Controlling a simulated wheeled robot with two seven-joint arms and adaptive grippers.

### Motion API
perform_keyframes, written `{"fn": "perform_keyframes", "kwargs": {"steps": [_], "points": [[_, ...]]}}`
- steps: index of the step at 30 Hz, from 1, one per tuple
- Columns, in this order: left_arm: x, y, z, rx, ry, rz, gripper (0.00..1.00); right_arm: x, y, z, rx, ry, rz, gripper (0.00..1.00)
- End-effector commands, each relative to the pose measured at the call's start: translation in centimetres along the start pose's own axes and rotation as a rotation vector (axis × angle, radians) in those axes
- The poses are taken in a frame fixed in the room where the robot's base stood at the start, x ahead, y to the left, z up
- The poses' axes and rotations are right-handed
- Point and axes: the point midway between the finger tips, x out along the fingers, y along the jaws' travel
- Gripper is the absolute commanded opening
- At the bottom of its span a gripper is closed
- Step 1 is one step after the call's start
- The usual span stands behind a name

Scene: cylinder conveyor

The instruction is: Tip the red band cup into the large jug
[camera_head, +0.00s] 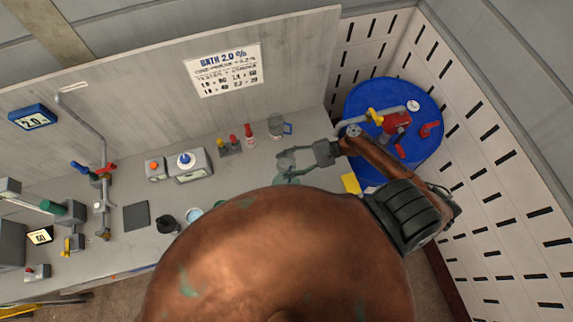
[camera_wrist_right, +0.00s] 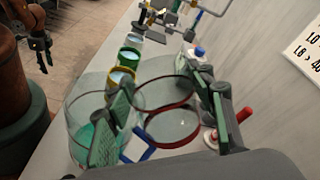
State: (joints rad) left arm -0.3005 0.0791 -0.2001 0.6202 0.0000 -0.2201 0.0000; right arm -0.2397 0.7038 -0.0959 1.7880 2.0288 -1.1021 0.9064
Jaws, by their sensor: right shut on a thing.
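The red band cup (camera_wrist_right: 172,126) is clear with red rings. In the right wrist view it sits between the pads of my right gripper (camera_wrist_right: 165,108), which is shut on it; it looks tilted. In the head view my right gripper (camera_head: 288,158) holds it over the right part of the bench. The large clear jug (camera_wrist_right: 74,112), with green liquid low in it, stands just left of the cup in the wrist view, partly hidden by a finger. I cannot tell whether the cup's rim is over the jug. My left gripper (camera_wrist_right: 40,45) is small at the wrist view's upper left; its opening is unclear.
Green-band (camera_wrist_right: 121,82) and yellow-band cups (camera_wrist_right: 130,55) stand farther along the bench. A blue drum (camera_head: 375,98) is at right. My own arm hides the front bench.

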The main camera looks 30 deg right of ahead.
Motion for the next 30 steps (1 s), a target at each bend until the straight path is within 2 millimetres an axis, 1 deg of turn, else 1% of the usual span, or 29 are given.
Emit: {"fn": "perform_keyframes", "kwargs": {"steps": [1,4,13,19,20,21,30], "points": [[0.1,0.0,0.1,0.000,-0.001,0.000,0.40,0.1,0.3,-0.4,0.061,-0.021,0.003,0.06],[0.2,0.0,0.1,0.000,0.000,0.000,0.40,0.1,0.4,-0.6,0.145,-0.054,0.005,0.06],[0.2,0.0,0.0,0.000,0.001,0.000,0.40,0.1,0.7,-0.7,0.182,-0.066,0.008,0.06],[0.7,0.0,0.0,0.000,0.000,0.000,0.40,0.4,1.4,-1.3,0.426,-0.158,0.012,0.06],[0.7,0.0,0.0,0.000,0.000,-0.001,0.40,0.4,1.5,-1.3,0.454,-0.168,0.013,0.00],[0.8,0.0,0.1,0.000,0.000,0.000,0.40,0.4,1.6,-1.4,0.479,-0.176,0.014,0.00],[0.9,0.0,0.1,0.000,0.000,-0.001,0.40,0.4,2.0,-1.4,0.516,-0.190,0.015,0.00]]}}
